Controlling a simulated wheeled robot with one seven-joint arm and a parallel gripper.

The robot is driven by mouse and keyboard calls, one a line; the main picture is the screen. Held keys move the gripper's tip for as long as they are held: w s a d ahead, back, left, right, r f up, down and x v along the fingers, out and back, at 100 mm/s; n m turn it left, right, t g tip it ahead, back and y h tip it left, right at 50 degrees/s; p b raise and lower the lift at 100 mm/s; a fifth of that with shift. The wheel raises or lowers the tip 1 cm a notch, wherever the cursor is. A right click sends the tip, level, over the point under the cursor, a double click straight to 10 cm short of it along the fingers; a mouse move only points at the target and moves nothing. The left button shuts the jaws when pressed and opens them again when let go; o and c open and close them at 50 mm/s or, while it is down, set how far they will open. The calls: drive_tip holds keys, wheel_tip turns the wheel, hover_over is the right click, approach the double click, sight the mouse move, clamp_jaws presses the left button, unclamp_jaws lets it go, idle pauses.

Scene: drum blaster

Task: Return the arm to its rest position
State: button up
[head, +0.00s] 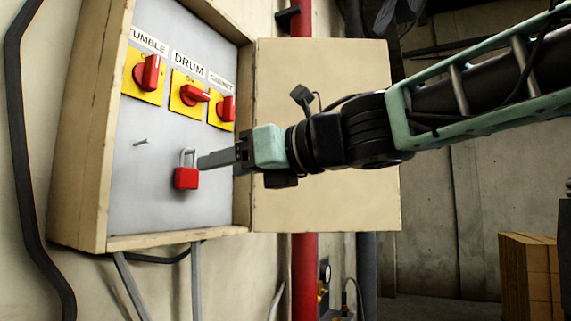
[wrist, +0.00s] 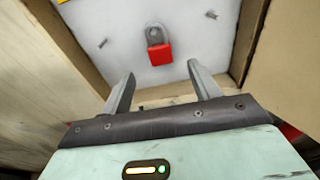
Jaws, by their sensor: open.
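My gripper (wrist: 163,92) is open, with its two grey fingers spread apart and nothing between them in the wrist view. In the head view my gripper (head: 203,161) reaches in from the right, at the front of an open wall box. A red padlock (head: 187,176) hangs on the grey back panel, just left of the fingertips in the head view. It also shows in the wrist view (wrist: 160,53), beyond the fingers and apart from them. My arm stretches from the upper right to the box.
The wooden box (head: 88,130) has its door (head: 325,205) swung open to the right, behind my arm. Red rotary switches sit above the padlock, including the DRUM switch (head: 194,95). A bare peg (head: 141,142) is at left. A red pipe (head: 304,265) runs behind the door.

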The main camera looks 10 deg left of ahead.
drive_tip(key=b+v, duration=0.1)
drive_tip(key=v, duration=0.9)
drive_tip(key=shift+b, duration=0.35)
drive_tip(key=w+d+f+m+t+h+b, duration=0.1)
drive_tip(key=d+f+m+h, duration=0.15)
drive_tip(key=f+m, duration=0.7)
drive_tip(key=d+f+m+t+h, duration=0.15)
drive_tip(key=f+m+h, duration=0.25)
drive_tip(key=f+m, duration=0.6)
drive_tip(key=w+d+f+m+h+b, duration=0.1)
drive_tip(key=d+f+m+h, duration=0.2)
drive_tip(key=f+m, duration=0.7)
drive_tip(key=s+d+f+m+g+h, duration=0.1)
drive_tip(key=s+d+f+m+g, duration=0.2)
drive_tip(key=s+f, duration=0.3)
drive_tip(key=s+d+f+m+g+h+b, duration=0.1)
drive_tip(key=s+d+f+m+g+h, duration=0.1)
drive_tip(key=s+f+m, duration=0.3)
drive_tip(key=s+d+f+m+g+h, duration=0.2)
drive_tip(key=s+d+f+m+g, duration=0.1)
drive_tip(key=s+f, duration=0.5)
drive_tip(key=shift+d+f+m+g, duration=0.35)
drive_tip(key=shift+d+m, duration=0.4)
drive_tip(key=shift+d, duration=0.35)
